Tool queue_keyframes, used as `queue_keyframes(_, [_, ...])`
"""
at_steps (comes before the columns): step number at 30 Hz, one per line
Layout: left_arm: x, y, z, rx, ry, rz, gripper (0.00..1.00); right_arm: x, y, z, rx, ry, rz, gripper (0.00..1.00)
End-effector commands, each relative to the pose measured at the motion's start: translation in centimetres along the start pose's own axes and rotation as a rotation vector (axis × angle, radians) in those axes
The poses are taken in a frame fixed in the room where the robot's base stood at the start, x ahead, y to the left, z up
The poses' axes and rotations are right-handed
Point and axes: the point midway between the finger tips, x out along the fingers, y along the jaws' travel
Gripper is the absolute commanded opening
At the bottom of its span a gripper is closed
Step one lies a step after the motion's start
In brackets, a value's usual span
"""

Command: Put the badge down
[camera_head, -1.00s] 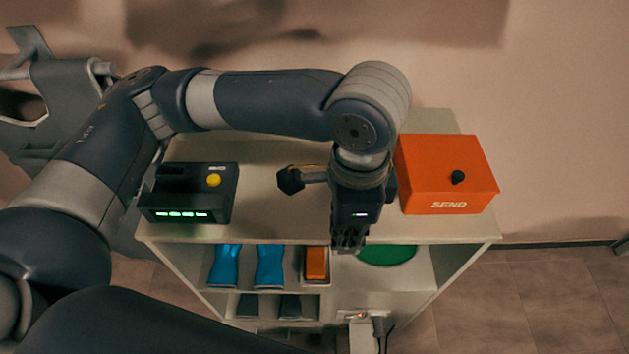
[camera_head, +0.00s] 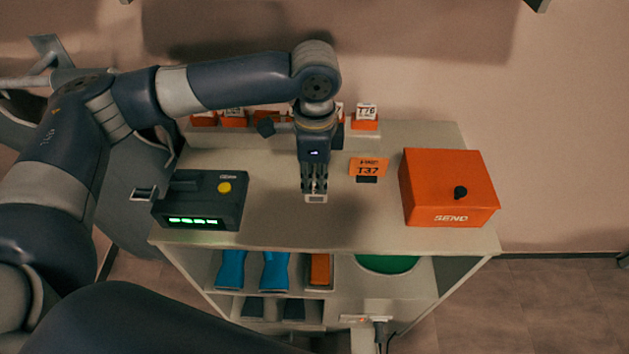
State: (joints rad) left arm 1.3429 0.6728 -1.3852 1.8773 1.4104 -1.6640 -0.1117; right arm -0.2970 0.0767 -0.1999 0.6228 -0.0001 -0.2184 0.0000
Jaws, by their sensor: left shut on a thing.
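My left gripper (camera_head: 315,182) points down over the middle of the shelf top. It is shut on a small pale badge (camera_head: 316,198), which shows just below the fingertips. Most of the badge is hidden by the fingers, and I cannot tell whether it touches the surface. My right gripper is not in view.
An orange SEND box (camera_head: 445,185) stands at the right. A black device (camera_head: 203,200) with green lights and a yellow button stands at the left. Several orange-based tags (camera_head: 365,118) line the back. The front strip is clear.

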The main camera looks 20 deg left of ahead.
Motion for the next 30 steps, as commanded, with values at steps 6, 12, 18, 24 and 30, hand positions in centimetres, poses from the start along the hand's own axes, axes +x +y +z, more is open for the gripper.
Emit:
queue_keyframes(6, [2.2, 0.1, 0.0, -0.001, -0.001, 0.001, 0.0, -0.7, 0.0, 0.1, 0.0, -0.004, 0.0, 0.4])
queue_keyframes(12, [2.2, 0.1, 0.0, -0.001, 0.0, 0.001, 0.0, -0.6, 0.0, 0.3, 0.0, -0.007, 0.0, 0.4])
queue_keyframes(18, [2.4, 0.1, 0.0, -0.001, 0.0, 0.0, 0.31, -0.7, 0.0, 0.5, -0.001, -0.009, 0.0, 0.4])
queue_keyframes(24, [2.4, 0.1, 0.0, -0.001, 0.0, 0.0, 0.31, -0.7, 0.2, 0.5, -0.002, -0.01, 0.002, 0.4])
queue_keyframes(30, [2.1, 0.0, 0.0, 0.0, 0.001, -0.001, 0.31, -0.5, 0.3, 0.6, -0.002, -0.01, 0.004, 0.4])
